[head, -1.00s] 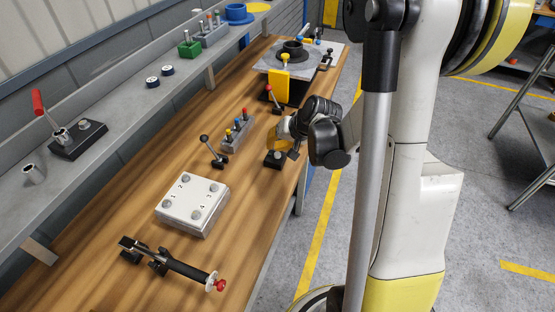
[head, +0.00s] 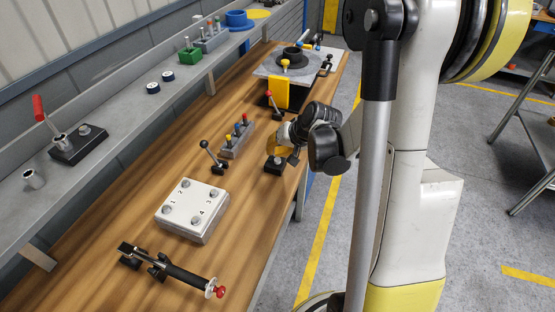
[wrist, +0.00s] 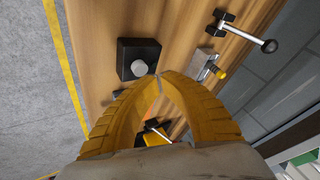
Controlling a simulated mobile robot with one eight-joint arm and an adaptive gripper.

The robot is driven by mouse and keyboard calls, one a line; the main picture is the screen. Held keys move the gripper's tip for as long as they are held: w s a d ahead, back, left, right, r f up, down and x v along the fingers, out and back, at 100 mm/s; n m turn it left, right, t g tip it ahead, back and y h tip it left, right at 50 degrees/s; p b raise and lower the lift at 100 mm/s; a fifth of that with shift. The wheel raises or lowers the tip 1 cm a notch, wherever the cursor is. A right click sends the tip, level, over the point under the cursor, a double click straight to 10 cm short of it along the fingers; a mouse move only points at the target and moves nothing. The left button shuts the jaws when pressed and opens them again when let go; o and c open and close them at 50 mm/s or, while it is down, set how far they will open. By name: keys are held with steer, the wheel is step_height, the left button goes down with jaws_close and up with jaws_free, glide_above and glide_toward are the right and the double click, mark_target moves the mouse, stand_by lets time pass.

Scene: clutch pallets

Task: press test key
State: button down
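A black box with one round grey button (wrist: 138,68) on top sits near the bench edge in the wrist view; it looks like the test key. In the head view the same black box (head: 275,165) stands just below my gripper (head: 275,146). In the wrist view my gripper (wrist: 159,79) has its yellow fingers drawn together at the tips with nothing between them. The tips lie close to the button in the picture, a little to its right and below; the height gap cannot be told. The button is unobstructed in the wrist view.
A grey block with coloured plungers (head: 238,138) and a black lever (head: 212,158) stand left of the black box. A white box with numbered buttons (head: 193,210) and a toggle clamp (head: 172,270) are nearer. A red-knobbed lever (head: 272,103) stands behind.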

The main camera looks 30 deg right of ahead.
stand_by(0.4)
steer(key=shift+f+b, duration=0.45)
steer(key=shift+b, duration=0.1)
steer(key=shift+f+b, duration=0.5)
stand_by(0.5)
steer(key=shift+r, duration=0.15)
steer(key=shift+r+p, duration=0.7)
steer(key=shift+r, duration=0.1)
steer(key=shift+r+p, duration=1.9)
steer(key=shift+r, duration=0.65)
